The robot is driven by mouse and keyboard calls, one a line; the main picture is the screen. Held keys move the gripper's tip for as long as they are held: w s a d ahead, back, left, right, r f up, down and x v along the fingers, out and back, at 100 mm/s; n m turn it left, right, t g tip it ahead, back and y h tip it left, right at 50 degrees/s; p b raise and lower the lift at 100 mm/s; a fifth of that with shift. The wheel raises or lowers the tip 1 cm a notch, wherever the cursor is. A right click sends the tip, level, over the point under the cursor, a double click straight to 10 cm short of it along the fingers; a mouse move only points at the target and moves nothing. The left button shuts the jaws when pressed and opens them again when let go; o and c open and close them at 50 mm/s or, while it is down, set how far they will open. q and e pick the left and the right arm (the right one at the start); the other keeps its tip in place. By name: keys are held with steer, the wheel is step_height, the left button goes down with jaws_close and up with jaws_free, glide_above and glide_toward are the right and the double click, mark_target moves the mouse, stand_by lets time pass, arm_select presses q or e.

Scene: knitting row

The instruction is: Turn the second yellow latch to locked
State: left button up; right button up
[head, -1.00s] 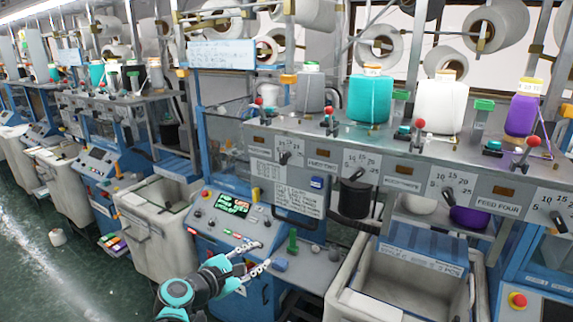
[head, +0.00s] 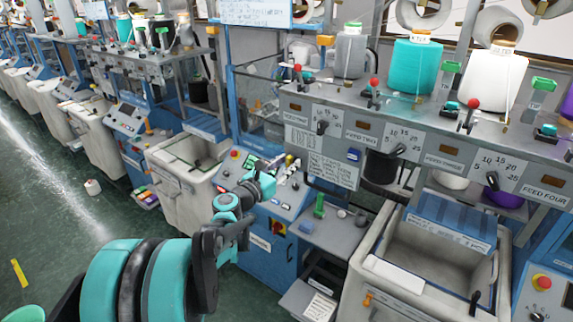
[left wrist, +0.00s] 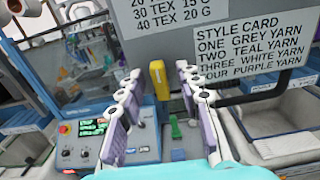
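A yellow latch (left wrist: 158,80) stands upright in the left wrist view, below the text plates and above the control panel. It shows small and partly covered in the head view (head: 289,160). I cannot make out a second yellow latch. My left gripper (head: 280,168) is in front of the panel in the head view. In the left wrist view its two fingers are apart, with the latch seen in the gap and nothing held. I cannot tell how far the latch is beyond the fingertips. My right gripper is not in view.
The style card (left wrist: 255,50) and a dark handle are right of the latch. A green upright lever (head: 319,205) stands on the grey shelf right of the panel. A bin (head: 400,275) is at right, another bin (head: 180,180) at left. Red-knobbed levers line the rail above.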

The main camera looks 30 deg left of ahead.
arm_select(q)
jaws_close()
steer(key=shift+m, duration=0.5)
steer(key=m+b, duration=0.1)
steer(key=m, duration=0.3)
steer(key=shift+f, duration=0.1)
steer(key=m+b, duration=0.1)
steer(key=m, duration=0.3)
steer(key=shift+d, duration=0.1)
steer(key=m, duration=0.4)
steer(key=shift+f+m+b, duration=0.15)
steer(key=shift+m+b, duration=0.25)
steer(key=shift+d+m, duration=0.1)
steer(key=shift+m, duration=2.2)
